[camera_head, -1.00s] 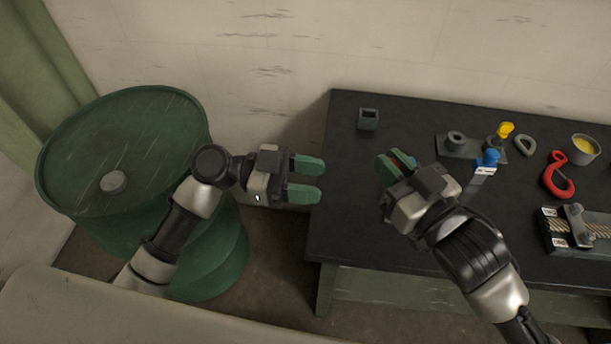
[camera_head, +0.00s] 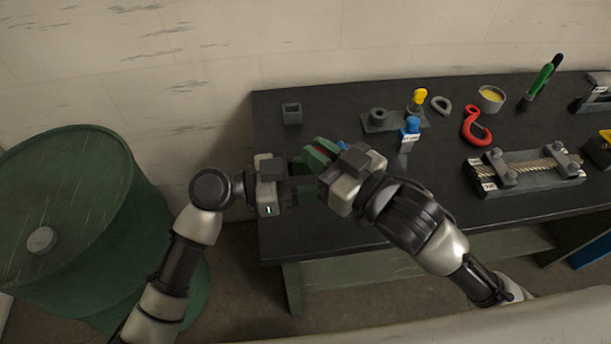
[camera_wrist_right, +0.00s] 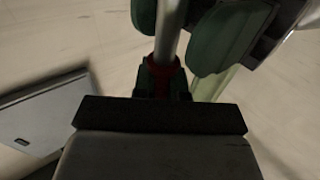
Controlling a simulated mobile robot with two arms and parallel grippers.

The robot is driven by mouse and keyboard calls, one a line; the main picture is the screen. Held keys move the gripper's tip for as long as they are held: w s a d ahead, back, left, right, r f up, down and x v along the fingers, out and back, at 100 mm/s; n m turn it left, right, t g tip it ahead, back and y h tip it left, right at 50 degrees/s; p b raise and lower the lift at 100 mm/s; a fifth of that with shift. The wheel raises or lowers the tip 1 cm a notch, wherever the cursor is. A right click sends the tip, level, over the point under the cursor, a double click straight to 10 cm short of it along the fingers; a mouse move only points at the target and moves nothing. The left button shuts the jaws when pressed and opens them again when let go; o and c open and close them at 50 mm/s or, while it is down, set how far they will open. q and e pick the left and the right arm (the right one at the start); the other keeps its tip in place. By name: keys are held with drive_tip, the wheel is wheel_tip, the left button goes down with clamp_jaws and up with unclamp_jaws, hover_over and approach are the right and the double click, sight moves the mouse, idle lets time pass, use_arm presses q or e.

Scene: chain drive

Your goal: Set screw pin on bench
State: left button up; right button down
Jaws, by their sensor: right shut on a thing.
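The screw pin (camera_wrist_right: 169,35) shows in the right wrist view as a grey metal rod with a red part at its lower end. My right gripper (camera_head: 318,152) is shut on it; in the right wrist view its fingers (camera_wrist_right: 163,85) close around the red part. In the head view the pin is mostly hidden by the gripper. My left gripper (camera_head: 303,178) is open, close beside the right one. Its green fingers show near the rod in the right wrist view (camera_wrist_right: 225,40); I cannot tell whether they touch it. The dark bench (camera_head: 285,232) lies below and behind both grippers.
A green drum (camera_head: 75,215) stands left. The bench's front left is clear.

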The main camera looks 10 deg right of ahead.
use_arm(q)
drive_tip(key=shift+c, duration=0.2)
clamp_jaws()
use_arm(e)
drive_tip(key=c, duration=1.1)
unclamp_jaws()
